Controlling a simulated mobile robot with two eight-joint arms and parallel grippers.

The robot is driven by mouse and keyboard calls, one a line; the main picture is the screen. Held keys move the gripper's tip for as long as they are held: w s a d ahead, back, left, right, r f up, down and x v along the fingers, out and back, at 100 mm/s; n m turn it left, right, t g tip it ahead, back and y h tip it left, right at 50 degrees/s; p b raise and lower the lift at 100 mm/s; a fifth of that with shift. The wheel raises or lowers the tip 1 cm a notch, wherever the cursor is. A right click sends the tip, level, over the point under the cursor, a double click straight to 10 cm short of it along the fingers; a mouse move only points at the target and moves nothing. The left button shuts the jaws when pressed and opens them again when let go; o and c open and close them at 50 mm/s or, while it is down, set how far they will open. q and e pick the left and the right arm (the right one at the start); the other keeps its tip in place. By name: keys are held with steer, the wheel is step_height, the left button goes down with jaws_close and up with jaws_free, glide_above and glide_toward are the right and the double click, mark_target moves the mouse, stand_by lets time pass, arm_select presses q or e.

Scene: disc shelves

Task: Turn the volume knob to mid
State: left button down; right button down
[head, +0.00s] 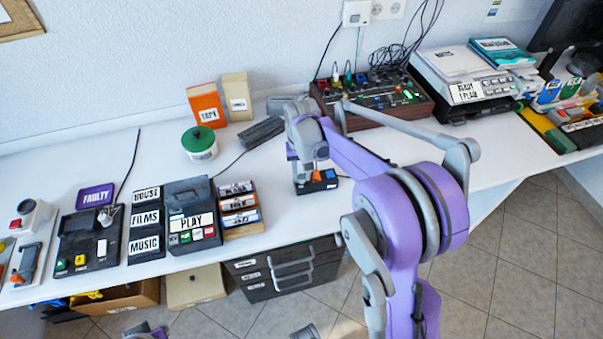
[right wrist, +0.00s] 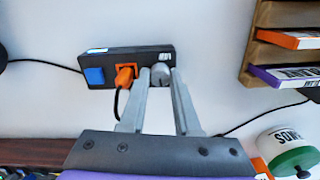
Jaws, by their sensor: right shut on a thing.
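The volume knob (right wrist: 161,74) is a small grey round knob on a black box (right wrist: 100,54). The box also carries a blue square (right wrist: 95,76) and an orange piece (right wrist: 125,75). In the head view the box (head: 325,187) lies on the desk below my right gripper (head: 304,180), which points down at it. In the right wrist view the gripper's two fingers (right wrist: 161,82) stand on either side of the knob, shut on it. The knob's pointer and any scale marks are too small or hidden to read.
A wooden-sided mixer (head: 372,112) stands behind right. The tape rack (head: 240,209) and PLAY deck (head: 190,212) are left of the box. A green-lidded jar (head: 200,145) stands behind left. The desk's front edge runs close below; the desk (head: 265,185) near the box is fairly clear.

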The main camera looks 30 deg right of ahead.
steer(key=shift+m, duration=0.5)
steer(key=c, duration=0.6)
jaws_free()
